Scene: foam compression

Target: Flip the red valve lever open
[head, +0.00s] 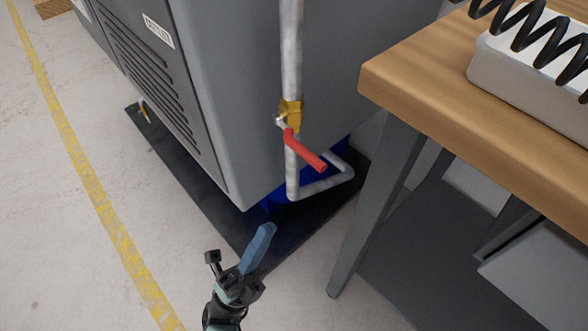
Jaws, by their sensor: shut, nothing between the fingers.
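The red valve lever (306,152) is in the middle of the head view. It sticks out from a brass valve body (291,110) on a vertical grey pipe (291,45), and slants down to the right, at an angle to the pipe. My gripper (266,230) is below and to the left of the lever, apart from it. Its blue fingers are shut together with nothing between them. They point up and slightly right. Nothing hides the lever.
A grey machine cabinet (240,60) stands behind the pipe on a dark base mat (225,220). The pipe bends right near its bottom (325,187). A wooden-topped workbench (420,85) with a grey leg (375,200) stands close on the right. Open floor (60,240) lies left.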

